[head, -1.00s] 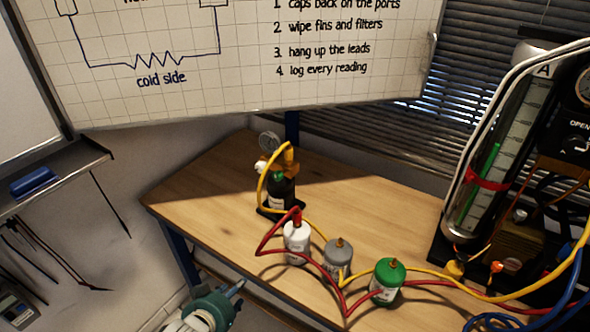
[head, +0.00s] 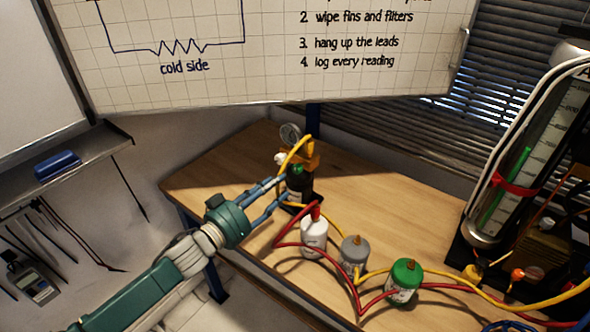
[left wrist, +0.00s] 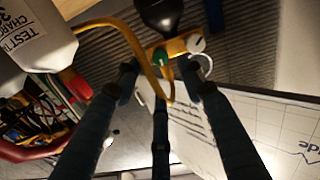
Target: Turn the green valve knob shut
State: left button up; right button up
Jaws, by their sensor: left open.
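The green valve knob (head: 297,170) is small and sits on the brass manifold (head: 312,158) above a black bottle (head: 300,189) at the bench's back left. It also shows in the left wrist view (left wrist: 159,56), just beyond the fingertips and roughly between them. My left gripper (head: 276,193) is open and empty, its fingers pointing at the bottle from the left. One finger reaches close to the knob in the head view; I cannot tell whether it touches. In the left wrist view the open fingers (left wrist: 162,80) surround the view of the yellow hose. My right gripper is not in view.
A yellow hose (head: 295,150) loops from the manifold close to my fingers. A round gauge (head: 290,134) and a white knob (head: 280,158) are beside it.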

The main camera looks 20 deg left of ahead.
aim_at(295, 171)
pick_arm(q)
jog(key=p+x, duration=0.1)
jog(key=x, duration=0.7)
jog(key=shift+w+d, duration=0.1)
jog(key=shift+w, duration=0.25)
grip_shut()
